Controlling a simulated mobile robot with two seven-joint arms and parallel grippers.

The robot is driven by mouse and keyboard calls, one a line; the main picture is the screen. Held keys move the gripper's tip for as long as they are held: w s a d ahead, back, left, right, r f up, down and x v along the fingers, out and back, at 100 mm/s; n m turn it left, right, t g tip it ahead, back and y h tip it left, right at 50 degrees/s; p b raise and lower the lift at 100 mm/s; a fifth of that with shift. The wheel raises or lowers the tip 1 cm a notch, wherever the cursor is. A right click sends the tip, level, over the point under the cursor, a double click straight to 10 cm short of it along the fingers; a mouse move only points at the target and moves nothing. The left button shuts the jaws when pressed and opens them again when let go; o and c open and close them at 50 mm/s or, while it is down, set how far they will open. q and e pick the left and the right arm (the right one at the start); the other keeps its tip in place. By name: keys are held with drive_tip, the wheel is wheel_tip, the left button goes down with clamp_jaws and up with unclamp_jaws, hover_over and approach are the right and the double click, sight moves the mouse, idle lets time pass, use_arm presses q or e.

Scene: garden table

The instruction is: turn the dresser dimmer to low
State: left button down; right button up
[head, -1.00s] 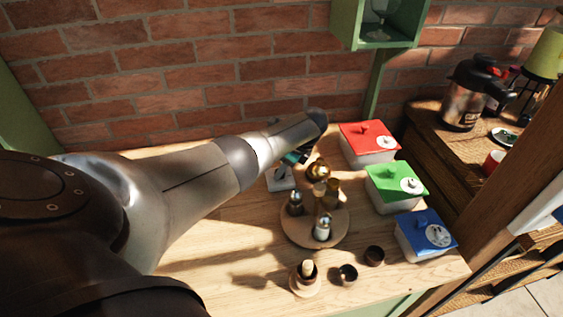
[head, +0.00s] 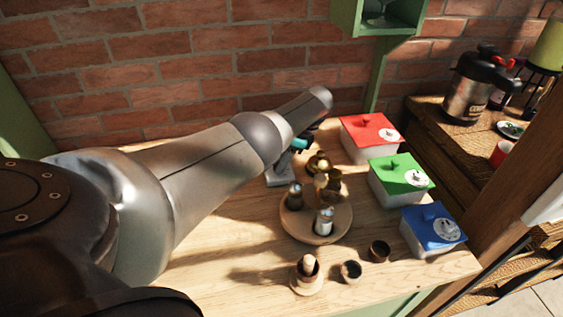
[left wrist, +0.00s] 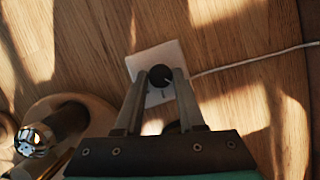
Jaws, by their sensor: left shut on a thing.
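The dimmer is a small white box (left wrist: 142,63) with a round black knob (left wrist: 160,76) on top and a white cable leading off to the right in the left wrist view. In the head view the dimmer box (head: 278,175) shows partly, behind my arm. My left gripper (left wrist: 161,80) is over the dimmer with its fingers shut on the knob, one on each side. In the head view the left gripper (head: 302,141) is largely hidden by my arm. Any marks on the dimmer are too small to read. My right gripper is not in view.
A round wooden tray (head: 301,234) with several bottles and shakers stands close to the dimmer. Boxes with red (head: 368,134), green (head: 398,176) and blue (head: 433,228) lids line the right side. Small cups (head: 350,271) stand in front. A brick wall is behind.

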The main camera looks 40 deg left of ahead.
use_arm(q)
drive_tip(key=c, duration=0.5)
unclamp_jaws()
drive_tip(key=shift+w+d+r+p, duration=0.15)
drive_tip(key=shift+r+p, duration=0.15)
drive_tip(key=shift+r, duration=0.25)
drive_tip(key=p+v, duration=0.3)
drive_tip(key=v, duration=1.1)
drive_tip(key=shift+p, duration=0.3)
drive_tip(key=shift+r, duration=0.15)
